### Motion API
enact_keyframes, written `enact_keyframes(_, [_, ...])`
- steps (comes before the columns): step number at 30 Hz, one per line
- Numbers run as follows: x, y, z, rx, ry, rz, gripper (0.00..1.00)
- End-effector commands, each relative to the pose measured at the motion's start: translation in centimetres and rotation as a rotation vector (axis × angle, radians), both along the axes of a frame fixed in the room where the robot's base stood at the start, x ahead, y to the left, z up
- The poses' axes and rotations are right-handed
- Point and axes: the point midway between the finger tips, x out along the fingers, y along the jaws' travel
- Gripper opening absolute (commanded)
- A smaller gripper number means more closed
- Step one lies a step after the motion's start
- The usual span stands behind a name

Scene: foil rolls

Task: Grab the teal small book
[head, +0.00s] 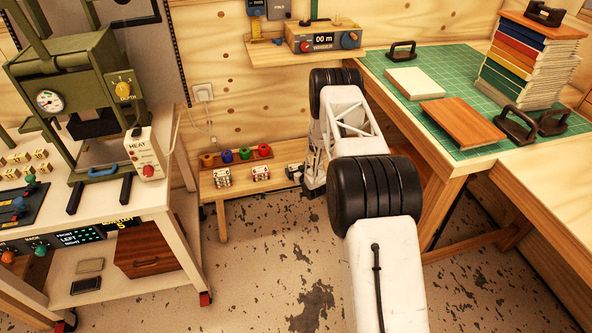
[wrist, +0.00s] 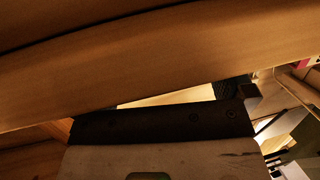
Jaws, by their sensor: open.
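A tall stack of small books (head: 528,62) with differently coloured covers stands on the green mat at the right in the head view. Red, blue, orange, yellow and green covers show; I cannot pick out a teal book with certainty. My gripper (wrist: 160,125) shows in the wrist view as a dark bar over a pale body. It is open, and no book shows in it. Wooden surfaces fill the view close in front of it. In the head view my arm reaches down towards the low bench, well left of the stack, and hides most of the gripper.
The worktable's green mat (head: 450,78) also carries a brown board (head: 463,122), a white block (head: 414,83) and several black-handled tools. A low bench (head: 245,188) with coloured cups stands by the wall. A green press (head: 70,90) is at the left. Floor between is clear.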

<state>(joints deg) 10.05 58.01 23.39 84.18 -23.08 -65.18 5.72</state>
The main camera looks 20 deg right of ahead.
Motion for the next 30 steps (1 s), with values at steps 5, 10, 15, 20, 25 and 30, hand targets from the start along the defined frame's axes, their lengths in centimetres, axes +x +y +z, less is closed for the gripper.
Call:
enact_keyframes(5, [0.0, 0.0, 0.0, 0.0, 0.0, 0.0, 0.91])
enact_keyframes(10, [0.0, 0.0, 0.0, 0.0, 0.0, 0.0, 0.67])
enact_keyframes(15, [0.0, 0.0, 0.0, 0.0, 0.0, 0.0, 0.67])
enact_keyframes(20, [0.0, 0.0, 0.1, 0.0, 0.0, 0.0, 0.67])
enact_keyframes(25, [0.0, 0.0, 0.6, 0.0, -0.001, 0.0, 0.67])
enact_keyframes(30, [0.1, 0.0, 1.8, -0.001, -0.002, 0.0, 0.67])
